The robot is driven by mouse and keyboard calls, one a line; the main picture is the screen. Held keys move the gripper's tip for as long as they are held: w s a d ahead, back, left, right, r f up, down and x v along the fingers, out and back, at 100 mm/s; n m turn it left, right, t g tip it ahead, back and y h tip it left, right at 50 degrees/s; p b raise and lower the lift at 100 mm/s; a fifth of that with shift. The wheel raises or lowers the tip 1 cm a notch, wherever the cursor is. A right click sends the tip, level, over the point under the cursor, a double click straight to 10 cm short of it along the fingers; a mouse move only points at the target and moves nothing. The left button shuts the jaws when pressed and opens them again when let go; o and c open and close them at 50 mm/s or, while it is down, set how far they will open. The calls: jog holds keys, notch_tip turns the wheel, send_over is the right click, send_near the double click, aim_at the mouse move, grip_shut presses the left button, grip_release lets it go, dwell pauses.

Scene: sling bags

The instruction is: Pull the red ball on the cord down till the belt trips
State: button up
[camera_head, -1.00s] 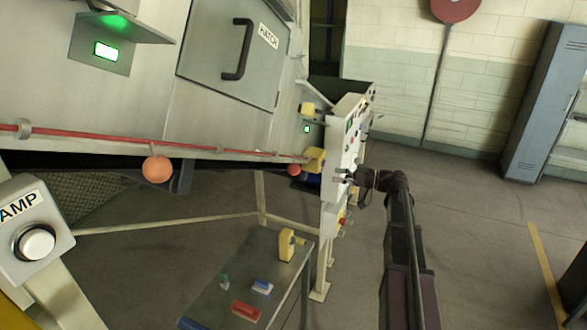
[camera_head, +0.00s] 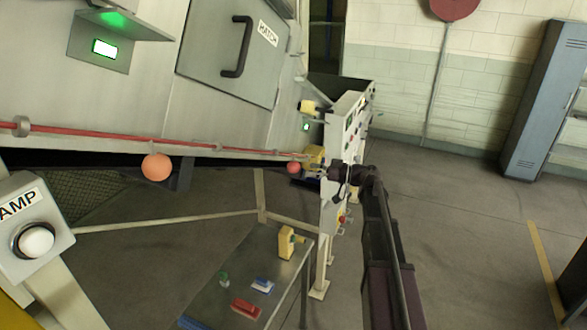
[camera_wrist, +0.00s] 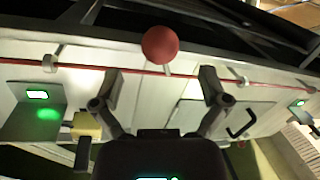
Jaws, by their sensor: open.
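The red cord (camera_head: 95,136) runs along the machine's lower edge. The red ball (camera_head: 293,168) hangs just under its far end, beside a yellow box (camera_head: 314,157). In the wrist view the red ball (camera_wrist: 160,44) is ahead of my gripper (camera_wrist: 162,76), centred between the two spread fingers and beyond their tips. The cord (camera_wrist: 150,70) crosses behind the fingers. In the head view my gripper (camera_head: 334,180) is just right of the ball, in front of a white control panel, with a gap between. It is open and empty.
The white panel (camera_head: 350,118) stands close to my gripper. A metal table (camera_head: 215,285) below bears a yellow device (camera_head: 287,243) and small coloured items. A lamp button box (camera_head: 37,240) is at left. Grey floor (camera_head: 465,220) is open at right.

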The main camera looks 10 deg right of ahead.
aim_at(294, 168)
jog(key=shift+x, duration=2.9)
